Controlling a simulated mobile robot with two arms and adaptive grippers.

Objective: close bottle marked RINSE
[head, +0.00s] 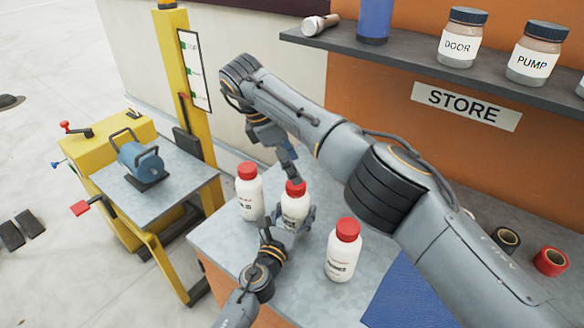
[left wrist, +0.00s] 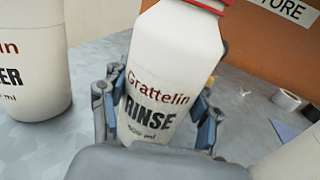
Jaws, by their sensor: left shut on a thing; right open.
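The bottle marked RINSE (left wrist: 160,90) is white, with its label facing the left wrist camera. It is the middle of three bottles in the head view (head: 293,210), upright at the bench. A red cap (head: 295,188) is at its top; whether it is fully seated I cannot tell. My left gripper (head: 288,226) is shut around the bottle's body, with fingers on both sides in the left wrist view (left wrist: 158,120). My right gripper (head: 290,168) is open, pointing down just above the red cap. Contact with the cap is unclear.
Red-capped white bottles stand left (head: 249,195) and right (head: 342,255) of it, close by. A blue mat (head: 405,292) and tape rolls (head: 549,262) lie to the right. A shelf (head: 400,58) with jars hangs behind. A yellow stand with a steel plate (head: 185,182) is left.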

